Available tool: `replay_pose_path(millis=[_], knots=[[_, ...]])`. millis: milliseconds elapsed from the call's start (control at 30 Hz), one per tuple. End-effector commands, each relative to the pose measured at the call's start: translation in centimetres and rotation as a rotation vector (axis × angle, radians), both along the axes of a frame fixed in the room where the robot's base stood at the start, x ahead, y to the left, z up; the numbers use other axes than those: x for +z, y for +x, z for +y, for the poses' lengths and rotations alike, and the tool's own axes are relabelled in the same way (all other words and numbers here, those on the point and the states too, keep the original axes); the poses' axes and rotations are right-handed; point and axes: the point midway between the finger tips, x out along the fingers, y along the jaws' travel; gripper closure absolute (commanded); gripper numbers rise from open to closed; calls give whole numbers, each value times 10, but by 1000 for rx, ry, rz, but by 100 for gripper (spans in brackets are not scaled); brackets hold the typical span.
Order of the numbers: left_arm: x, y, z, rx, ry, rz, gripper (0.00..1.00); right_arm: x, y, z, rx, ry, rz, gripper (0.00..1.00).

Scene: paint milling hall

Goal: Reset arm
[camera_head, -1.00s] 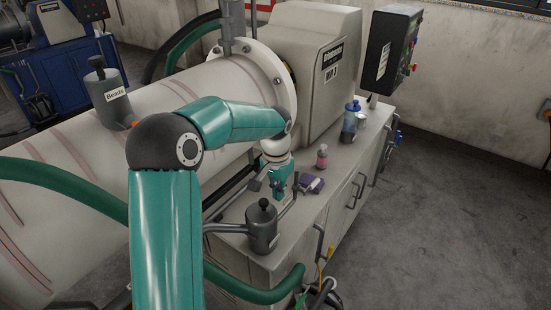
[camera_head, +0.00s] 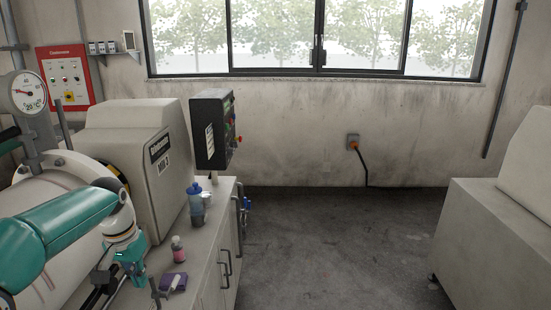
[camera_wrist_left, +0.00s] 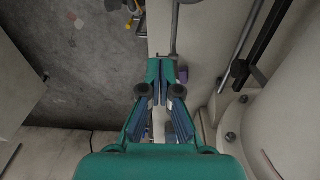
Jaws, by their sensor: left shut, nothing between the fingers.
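My left gripper (camera_head: 133,268) is at the lower left of the head view, over the bench beside the mill. It sits just left of a purple item (camera_head: 173,282) and a small pink bottle (camera_head: 177,250). In the left wrist view the fingers (camera_wrist_left: 160,68) are together with nothing between them. The purple item shows just past the fingertips there (camera_wrist_left: 184,75). My right gripper is not in view.
The bench top (camera_head: 208,232) carries a blue bottle (camera_head: 195,203) and a metal cup (camera_head: 207,198). The mill housing (camera_head: 140,150) and a black control box (camera_head: 212,130) stand behind. A pale cabinet (camera_head: 500,235) stands right; the floor (camera_head: 330,255) between is clear.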

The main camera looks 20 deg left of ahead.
Motion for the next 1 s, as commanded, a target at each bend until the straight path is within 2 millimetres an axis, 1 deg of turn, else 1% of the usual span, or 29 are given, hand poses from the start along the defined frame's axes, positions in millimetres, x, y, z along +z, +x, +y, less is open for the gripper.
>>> replay_pose_path(millis=[33,67,100,167,200,267,300,333,367,400,467,500,567,600,700,800,900,1000], knots=[[-24,7,-14,-23,-19,7,100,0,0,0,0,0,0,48],[-38,11,-22,-35,-31,5,100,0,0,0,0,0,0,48],[-59,17,-35,-52,-48,1,100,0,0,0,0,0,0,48],[-94,23,-59,-78,-79,-4,100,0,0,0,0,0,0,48],[-118,25,-77,-92,-102,-7,100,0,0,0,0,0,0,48],[-156,23,-105,-109,-140,-11,100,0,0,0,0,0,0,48],[-179,20,-125,-117,-164,-14,100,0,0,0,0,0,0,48],[-196,16,-140,-122,-182,-16,100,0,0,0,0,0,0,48],[-213,10,-155,-125,-201,-16,100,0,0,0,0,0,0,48],[-235,0,-175,-126,-225,-15,100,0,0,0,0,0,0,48],[-265,-19,-204,-124,-258,-13,100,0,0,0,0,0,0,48],[-283,-34,-224,-118,-279,-10,100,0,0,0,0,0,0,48],[-307,-61,-249,-105,-304,-4,100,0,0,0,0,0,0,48],[-319,-79,-264,-96,-316,1,100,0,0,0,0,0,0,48],[-340,-122,-291,-73,-335,12,100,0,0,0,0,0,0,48],[-349,-153,-305,-54,-338,19,100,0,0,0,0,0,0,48],[-352,-171,-310,-41,-336,21,100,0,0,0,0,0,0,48],[-353,-175,-311,-38,-335,21,100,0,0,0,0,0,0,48]])
